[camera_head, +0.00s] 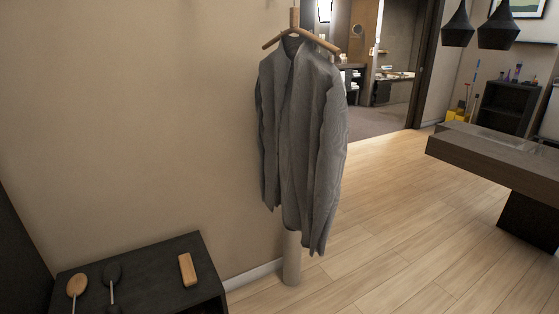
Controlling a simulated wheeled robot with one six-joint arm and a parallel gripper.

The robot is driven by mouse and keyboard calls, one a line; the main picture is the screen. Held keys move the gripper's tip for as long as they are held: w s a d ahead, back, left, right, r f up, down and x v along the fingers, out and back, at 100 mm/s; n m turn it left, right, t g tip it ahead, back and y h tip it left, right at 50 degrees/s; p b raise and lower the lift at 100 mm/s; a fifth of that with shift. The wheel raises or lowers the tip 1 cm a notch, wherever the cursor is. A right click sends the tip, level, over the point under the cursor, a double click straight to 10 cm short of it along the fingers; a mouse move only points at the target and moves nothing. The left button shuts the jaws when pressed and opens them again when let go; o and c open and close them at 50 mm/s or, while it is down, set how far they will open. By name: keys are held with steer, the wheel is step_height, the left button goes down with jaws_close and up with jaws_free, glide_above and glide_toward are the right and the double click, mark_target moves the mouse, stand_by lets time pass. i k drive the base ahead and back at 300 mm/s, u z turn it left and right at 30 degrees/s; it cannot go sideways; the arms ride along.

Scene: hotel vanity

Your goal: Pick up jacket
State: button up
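A grey long-sleeved jacket (302,140) hangs in the middle of the head view, with its front partly open and its sleeves hanging down. Its shoulders lie just under the wooden pegs or arms (325,42) at the top of a stand. A pale post (291,262) shows below the hem and reaches the floor. The jacket hides the middle of the post. My gripper is not in view.
A dark low cabinet (205,262) stands at the lower left, with brushes (77,286) and a wooden block (187,269) on top. A beige wall is behind the jacket. Wooden floor (390,230) lies open to the right, up to a dark counter (500,160).

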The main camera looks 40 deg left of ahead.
mark_target(302, 121)
steer(key=u, duration=1.2)
